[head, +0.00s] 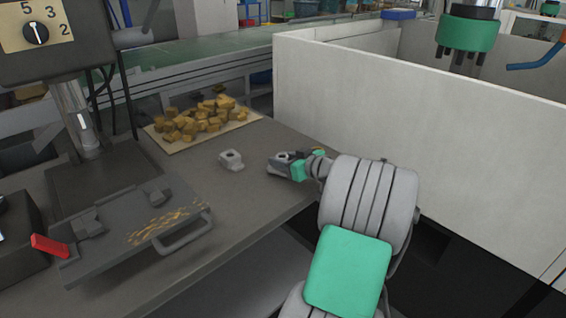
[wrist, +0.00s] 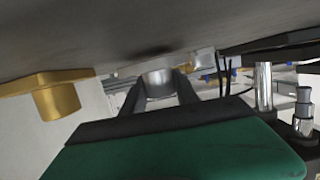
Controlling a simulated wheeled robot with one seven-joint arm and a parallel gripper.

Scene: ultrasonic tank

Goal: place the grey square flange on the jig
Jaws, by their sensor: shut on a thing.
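My gripper (head: 281,163) is low over the grey table, right of the middle. In the wrist view its two dark fingers (wrist: 156,88) are shut on the round boss of a grey flange (wrist: 159,80). The flange's plate lies close to the table surface; I cannot tell whether it touches. In the head view the fingers mostly hide this flange. A second grey flange (head: 231,161) stands apart on the table, left of my gripper. What looks like the jig (head: 110,251), a grey plate with blocks, a red lever and a handle, is at the lower left.
A brass flange (wrist: 56,90) is beside my gripper in the wrist view. Several brass-coloured blocks (head: 200,121) are heaped on a pale sheet (head: 165,146) at the back. A drill press column (head: 77,115) stands left. A tall white wall (head: 420,135) bounds the right side.

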